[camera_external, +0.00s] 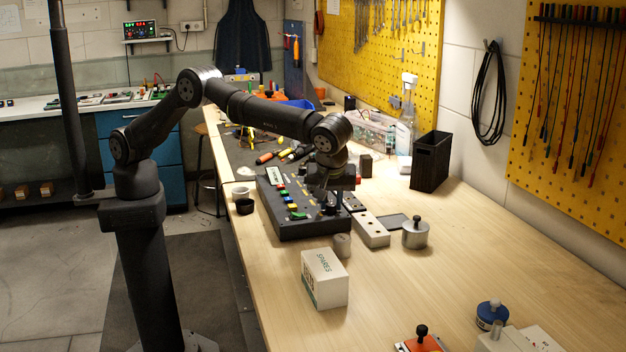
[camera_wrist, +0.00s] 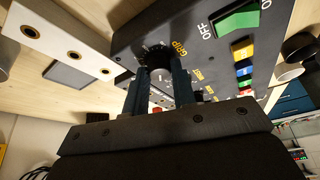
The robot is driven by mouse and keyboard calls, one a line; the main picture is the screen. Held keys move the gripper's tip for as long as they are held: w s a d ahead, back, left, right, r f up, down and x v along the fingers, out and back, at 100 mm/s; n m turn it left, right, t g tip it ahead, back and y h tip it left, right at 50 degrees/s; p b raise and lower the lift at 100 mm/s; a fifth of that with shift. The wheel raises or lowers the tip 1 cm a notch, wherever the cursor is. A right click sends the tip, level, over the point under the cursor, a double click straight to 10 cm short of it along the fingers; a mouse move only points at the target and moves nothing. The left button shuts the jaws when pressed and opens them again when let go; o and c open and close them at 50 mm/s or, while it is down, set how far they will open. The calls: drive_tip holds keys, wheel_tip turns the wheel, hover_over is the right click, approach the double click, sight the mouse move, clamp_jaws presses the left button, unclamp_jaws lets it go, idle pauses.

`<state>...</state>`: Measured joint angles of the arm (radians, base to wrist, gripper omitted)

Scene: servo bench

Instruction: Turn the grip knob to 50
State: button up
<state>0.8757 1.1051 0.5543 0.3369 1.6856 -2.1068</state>
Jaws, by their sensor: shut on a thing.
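The dark control panel (camera_external: 302,223) lies on the wooden bench, below my gripper (camera_external: 330,192). In the wrist view the panel (camera_wrist: 205,50) fills the upper right. The round black grip knob (camera_wrist: 156,55) sits beside the yellow word GRIP, with white scale marks around it. The two fingers of my gripper (camera_wrist: 157,85) reach to the knob, one on each side, and are shut on it. The knob's pointer and the number it stands at are too small and partly hidden to read.
The panel also carries a green OFF/ON rocker (camera_wrist: 238,18) and coloured buttons (camera_wrist: 243,70). A pale bar with holes (camera_external: 372,231) lies right of the panel. A SPARES box (camera_external: 325,279) and a metal cylinder (camera_external: 342,246) stand in front.

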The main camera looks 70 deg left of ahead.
idle(0.4)
drive_tip(key=o, duration=1)
drive_tip(key=v, duration=0.7)
drive_tip(key=shift+r, duration=0.25)
drive_tip(key=shift+s, duration=0.1)
drive_tip(key=shift+f, duration=0.1)
drive_tip(key=x, duration=0.7)
drive_tip(key=shift+f, duration=0.15)
